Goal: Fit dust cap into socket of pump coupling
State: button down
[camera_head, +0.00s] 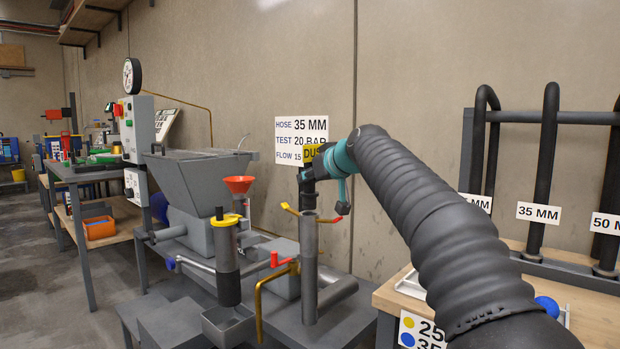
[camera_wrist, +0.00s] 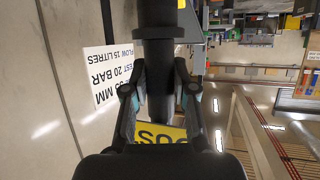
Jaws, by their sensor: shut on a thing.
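The dust cap (camera_head: 308,187) is a black stepped cylinder with a yellow tag lettered "DUS", partly hidden. My gripper (camera_head: 322,172) is shut on it and holds it upright. In the wrist view the cap (camera_wrist: 158,50) stands between the two fingers of my gripper (camera_wrist: 159,92). The pump coupling (camera_head: 309,265) is an upright grey pipe with yellow, red-tipped levers near its top. The cap's lower end is just above or at the pipe's mouth; I cannot tell whether it is inside.
Left of the coupling stand another upright pipe with a yellow collar (camera_head: 228,262), a red funnel (camera_head: 239,184) and a grey hopper (camera_head: 200,180). Hose racks (camera_head: 550,150) and a wooden bench (camera_head: 590,312) are at right. A wall sign (camera_head: 301,139) hangs close behind my gripper.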

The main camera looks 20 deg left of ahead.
aim_at(312, 193)
jog(key=shift+f+b, duration=1.85)
jog(key=shift+f, duration=0.25)
jog(key=c, duration=0.8)
grip_release()
jog(key=shift+c, duration=0.2)
jog(key=v, duration=1.2)
jog(key=s+d+f+m+h, duration=0.1)
jog(key=s+d+f, duration=0.15)
jog(key=d, duration=0.25)
jog(key=s+d+f+m+h, duration=0.2)
jog(key=s+d, duration=0.1)
jog(key=d, duration=0.2)
jog(key=s+d+f+m+g+h+p, duration=0.1)
jog(key=s+d+f+m+h, duration=0.2)
jog(key=s+d+f, duration=0.9)
jog(key=s+d+f+m+g+h+p, duration=0.1)
jog(key=s+d+f+m+h, duration=0.3)
jog(key=s+d+f, duration=0.8)
jog(key=s+f+g, duration=0.1)
jog(key=s+f, duration=0.2)
jog(key=f, duration=0.1)
jog(key=shift+s+p, duration=0.35)
